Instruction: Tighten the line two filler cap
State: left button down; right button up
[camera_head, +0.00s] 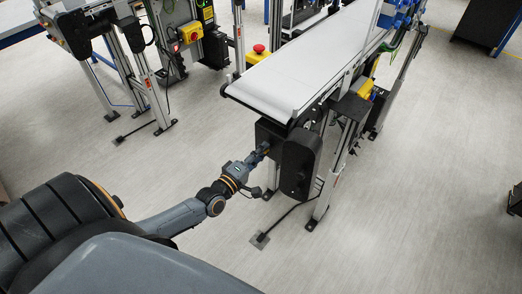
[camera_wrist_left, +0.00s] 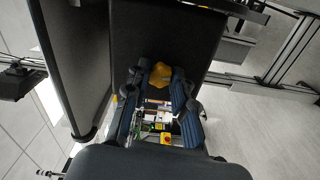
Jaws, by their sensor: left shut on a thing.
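The yellow filler cap (camera_wrist_left: 160,74) sits on the dark face of the drive housing (camera_wrist_left: 165,35) under the near end of a belt conveyor (camera_head: 300,70). My left gripper (camera_wrist_left: 161,80) has its two blue-grey fingers on either side of the cap and is shut on it. In the head view my left gripper (camera_head: 263,153) reaches the dark housing (camera_head: 270,135) beside the black rounded motor cover (camera_head: 300,163). The cap is mostly hidden there by the gripper. I cannot tell the cap's turn angle. My right gripper is in neither view.
Conveyor legs (camera_head: 335,175) and a floor cable (camera_head: 285,218) stand close right of my left arm. A red stop button (camera_head: 259,49) is on the belt's left side. Another conveyor frame (camera_head: 150,75) stands at the upper left. The floor at lower right is clear.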

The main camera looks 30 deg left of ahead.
pick_arm(q)
jog(key=shift+f+n+b, duration=0.15)
jog(key=shift+n+b, duration=0.65)
jog(key=shift+n, duration=16.5)
jog(key=c, duration=1.1)
grip_release()
